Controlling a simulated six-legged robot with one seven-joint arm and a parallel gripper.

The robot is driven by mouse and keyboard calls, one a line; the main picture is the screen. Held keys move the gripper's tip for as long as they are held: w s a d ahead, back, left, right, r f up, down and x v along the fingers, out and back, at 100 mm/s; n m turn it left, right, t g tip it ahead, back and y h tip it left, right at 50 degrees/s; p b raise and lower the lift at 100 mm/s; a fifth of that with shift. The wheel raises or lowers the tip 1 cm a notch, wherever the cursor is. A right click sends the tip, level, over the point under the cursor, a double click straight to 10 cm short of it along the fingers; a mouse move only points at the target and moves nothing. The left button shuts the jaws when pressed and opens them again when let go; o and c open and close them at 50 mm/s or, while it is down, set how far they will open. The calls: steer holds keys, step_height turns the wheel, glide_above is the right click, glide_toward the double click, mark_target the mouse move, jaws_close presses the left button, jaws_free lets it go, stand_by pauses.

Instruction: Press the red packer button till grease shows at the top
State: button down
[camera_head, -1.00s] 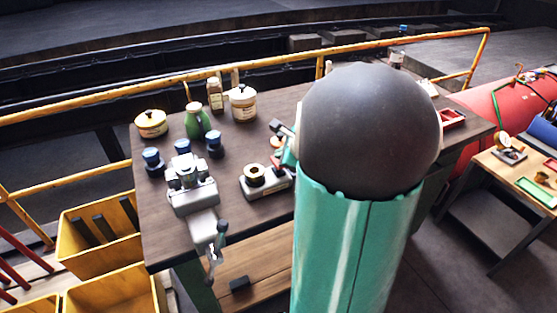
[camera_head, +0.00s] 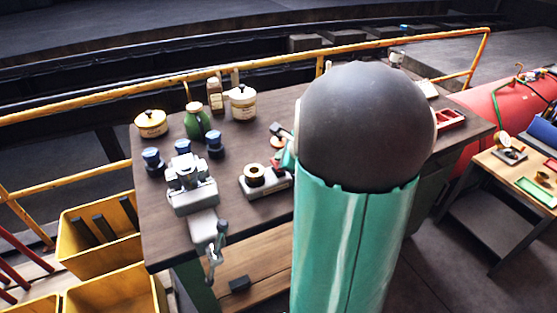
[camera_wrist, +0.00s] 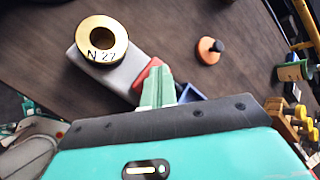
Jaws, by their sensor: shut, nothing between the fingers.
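The packer is a grey block (camera_wrist: 113,72) with a brass ring (camera_wrist: 83,42) marked "N 27" on top. In the head view the block (camera_head: 268,189) and its ring (camera_head: 254,186) sit on the dark bench. The ring's centre looks dark, and I see no grease there. A red part (camera_wrist: 146,75), likely the button, shows at the block's near end, partly hidden by my finger. My gripper (camera_wrist: 156,74) is shut and empty, its green tip right at that red part. I cannot tell whether it touches. My arm hides much of the gripper in the head view.
An orange disc with a black knob (camera_wrist: 207,50) lies right of the packer. A grey vise (camera_head: 190,188), blue-capped pots (camera_head: 153,160), a green bottle (camera_head: 196,124) and tins (camera_head: 242,104) stand on the bench's left. A yellow rail (camera_head: 90,95) runs behind.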

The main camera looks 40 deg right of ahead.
steer(key=shift+f, duration=0.5)
stand_by(0.4)
steer(key=shift+r, duration=1.5)
steer(key=shift+r, duration=2.5)
steer(key=shift+s+d+r, duration=0.1)
steer(key=shift+d, duration=0.05)
stand_by(0.4)
